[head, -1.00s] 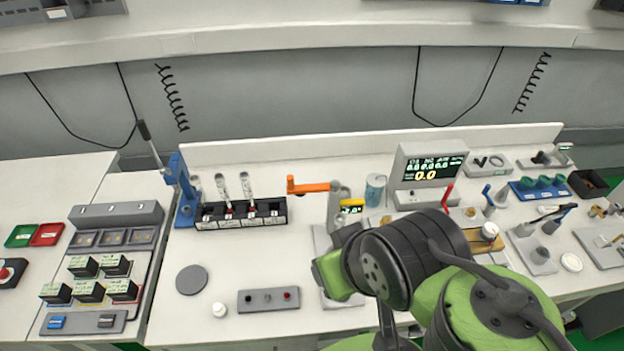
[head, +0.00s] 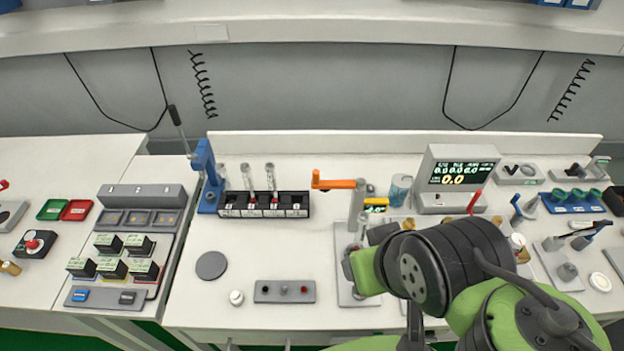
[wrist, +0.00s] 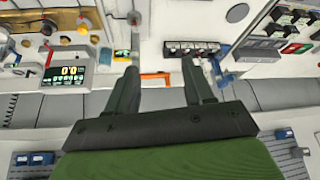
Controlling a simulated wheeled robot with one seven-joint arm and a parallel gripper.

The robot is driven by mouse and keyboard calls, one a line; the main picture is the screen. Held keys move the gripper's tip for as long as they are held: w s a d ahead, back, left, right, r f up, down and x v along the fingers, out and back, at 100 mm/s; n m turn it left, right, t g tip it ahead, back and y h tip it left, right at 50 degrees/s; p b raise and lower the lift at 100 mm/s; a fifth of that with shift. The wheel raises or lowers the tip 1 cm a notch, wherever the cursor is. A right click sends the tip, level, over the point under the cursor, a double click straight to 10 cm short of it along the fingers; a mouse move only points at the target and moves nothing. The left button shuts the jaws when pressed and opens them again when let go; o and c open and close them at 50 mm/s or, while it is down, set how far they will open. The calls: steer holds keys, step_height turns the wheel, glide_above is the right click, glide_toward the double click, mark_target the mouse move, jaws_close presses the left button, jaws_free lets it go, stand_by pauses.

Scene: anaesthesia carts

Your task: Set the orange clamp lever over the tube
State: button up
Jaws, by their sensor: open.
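The orange clamp lever (head: 336,184) sticks out level to the left from the top of a grey post (head: 357,212). A short orange knob stands up at its free end. Clear tubes (head: 271,179) stand upright in a black rack (head: 231,212) left of the lever; the lever's free end is close to the rack's right end, not over the tubes. In the wrist view, my gripper (wrist: 160,66) is open and empty. The lever (wrist: 157,76) shows between its fingers there, apart from them. In the head view, my arm hides the fingertips.
A blue stand (head: 206,178) rises left of the rack. A grey plate with buttons (head: 284,291), a grey disc (head: 211,265) and a white knob (head: 236,297) lie in front. A monitor (head: 457,180) stands at the right. The bench between rack and button plate is clear.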

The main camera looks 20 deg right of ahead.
steer(key=shift+w+r, duration=0.15)
steer(key=shift+r, duration=0.05)
steer(key=shift+c, duration=1.1)
steer(key=shift+n+g, duration=0.6)
steer(key=shift+n, duration=0.1)
steer(key=w+r, duration=0.2)
steer(key=w, duration=0.1)
steer(key=w+r+p, duration=0.1)
steer(key=w, duration=0.1)
steer(key=shift+w+a+r, duration=0.1)
steer(key=shift+a+r, duration=0.05)
steer(key=shift+a, duration=0.2)
jaws_close()
steer(key=w+n+g+y+p, duration=0.2)
steer(key=w+n+g, duration=0.15)
steer(key=w, duration=1.35)
steer(key=w+d+f+n+y+p, duration=0.2)
steer(key=w+d+f+y, duration=0.3)
steer(key=w+d+f, duration=0.3)
steer(key=w+d, duration=0.3)
steer(key=d, duration=0.3)
steer(key=shift+d+f, duration=0.2)
steer(key=shift+d, duration=0.05)
steer(key=shift+w, duration=0.1)
